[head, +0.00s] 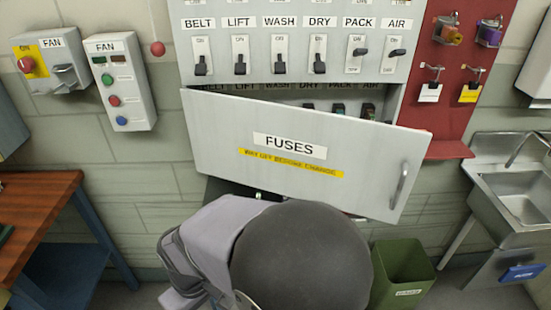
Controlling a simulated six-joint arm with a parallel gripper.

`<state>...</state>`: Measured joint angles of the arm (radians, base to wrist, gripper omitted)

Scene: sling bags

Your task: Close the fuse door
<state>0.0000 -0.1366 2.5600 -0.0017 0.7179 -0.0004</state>
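The fuse door (230,130) is a pale grey panel labelled "FUSES" with a yellow warning strip, on the lower part of the switch cabinet. It stands partly open, with its right side swung out toward me. Its metal handle (401,186) is near the right edge. Through the gap above the door I see the dark fuse compartment with several fuses (338,108) and a row of labels. My grey arm covers the bottom middle, below the door. My gripper does not show; whether the arm or the door hides it I cannot tell.
Above the door is a row of switches (280,55). A red board (455,80) with padlocks and tags hangs at right. A green bin (402,270) and a steel sink (520,195) stand lower right. Fan boxes (122,82) and a wooden bench (35,205) are at left.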

